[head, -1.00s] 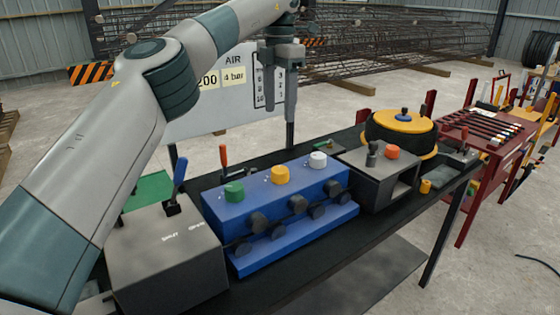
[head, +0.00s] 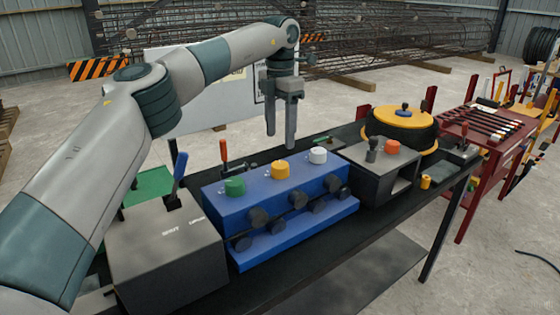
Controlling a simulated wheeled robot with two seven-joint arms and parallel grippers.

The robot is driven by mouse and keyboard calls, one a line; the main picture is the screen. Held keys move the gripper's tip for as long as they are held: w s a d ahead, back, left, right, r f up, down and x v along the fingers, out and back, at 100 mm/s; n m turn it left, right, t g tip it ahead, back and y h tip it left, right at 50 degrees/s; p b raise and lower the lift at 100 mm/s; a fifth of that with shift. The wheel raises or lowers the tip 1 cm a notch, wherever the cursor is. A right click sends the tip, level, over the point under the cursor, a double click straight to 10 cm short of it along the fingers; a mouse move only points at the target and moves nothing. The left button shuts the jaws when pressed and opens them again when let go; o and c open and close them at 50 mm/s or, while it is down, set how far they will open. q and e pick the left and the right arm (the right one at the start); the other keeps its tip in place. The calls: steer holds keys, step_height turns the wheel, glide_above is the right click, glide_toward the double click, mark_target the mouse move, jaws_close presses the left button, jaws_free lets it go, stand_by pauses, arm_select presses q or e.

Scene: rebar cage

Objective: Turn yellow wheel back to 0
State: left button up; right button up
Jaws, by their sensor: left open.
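The yellow wheel (head: 280,170) is a small knob on top of the blue manifold block (head: 300,195). It sits between a green knob (head: 235,187) and a white knob (head: 318,155). Its mark is too small to read. My left gripper (head: 280,138) points down, its fingers above and behind the yellow wheel in the picture. It is open, apart from the wheel and holds nothing. My right gripper is not in view.
A grey box with a blue-handled lever (head: 178,178) stands left of the block. A grey housing with a red button (head: 392,147) and a yellow-topped reel (head: 403,117) stand right. A whiteboard (head: 210,105) is behind. Black pipe fittings line the block's front.

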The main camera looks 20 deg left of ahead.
mark_target(280, 164)
arm_select(q)
step_height(280, 164, down, 8)
steer(key=shift+f+p, duration=0.1)
steer(key=shift+p, duration=0.55)
steer(key=shift+f, duration=0.5)
steer(key=shift+c, duration=0.4)
steer(key=c, duration=1)
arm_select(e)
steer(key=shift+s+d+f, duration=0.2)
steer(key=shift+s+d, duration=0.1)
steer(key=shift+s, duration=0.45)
